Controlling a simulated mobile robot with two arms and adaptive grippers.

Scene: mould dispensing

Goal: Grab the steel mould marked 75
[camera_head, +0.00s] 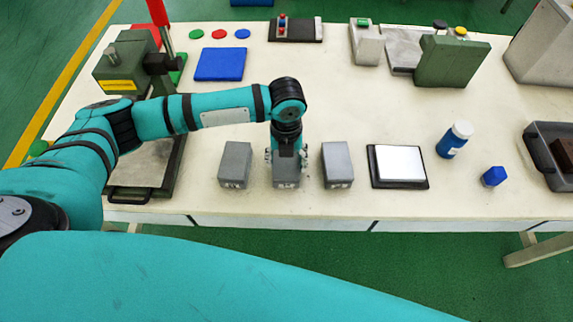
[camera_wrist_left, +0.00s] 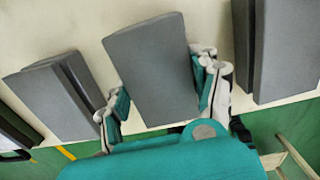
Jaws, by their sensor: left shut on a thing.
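Three grey steel moulds stand in a row near the table's front edge: a left one (camera_head: 235,164), a middle one (camera_head: 286,184) and a right one (camera_head: 337,165). Small pale marks on their front faces are too small to read, so I cannot tell which is 75. My left gripper (camera_head: 286,157) points down over the middle mould and is shut on it. In the left wrist view the middle mould (camera_wrist_left: 150,65) sits between the two fingers, with the neighbouring moulds clear on both sides. The middle mould appears to rest on the table. My right gripper is not in view.
A dark tray (camera_head: 550,150) is at the far right. A green press (camera_head: 120,68) stands left. The table (camera_head: 330,100) is clear behind the moulds.

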